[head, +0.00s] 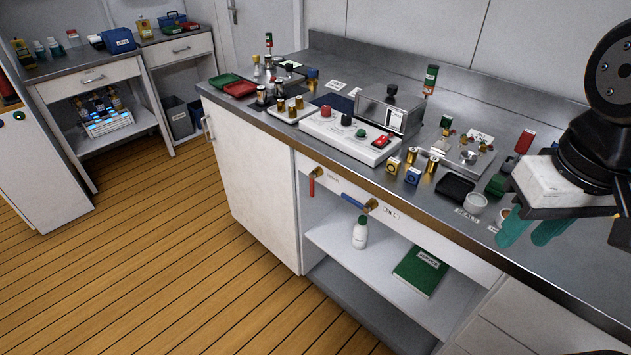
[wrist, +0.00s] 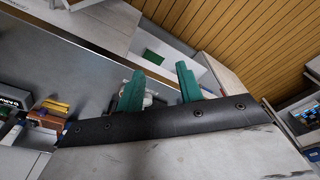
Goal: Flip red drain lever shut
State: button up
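The red drain lever (head: 311,186) hangs straight down from a brass valve on the white front panel under the counter, in the head view. A small label is beside it. A blue lever (head: 354,202) sits to its right on another brass valve, lying nearly along the panel. My gripper (head: 532,228) is at the right, by the counter's front edge, well away from the red lever. Its two teal fingers stand apart with nothing seen between them in the wrist view (wrist: 160,88). I cannot make out the red lever in the wrist view.
The steel counter (head: 440,211) is crowded with a white control box (head: 347,138), a black tray (head: 455,188) and small bottles. A white bottle (head: 360,232) and green book (head: 420,271) are on the shelf below the levers. The wooden floor (head: 190,265) in front is clear.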

aim_at(313, 175)
jog(key=u, duration=0.05)
jog(key=k, duration=0.5)
jog(key=u, duration=1.9)
jog(key=i, duration=1.35)
jog(key=z, duration=2.25)
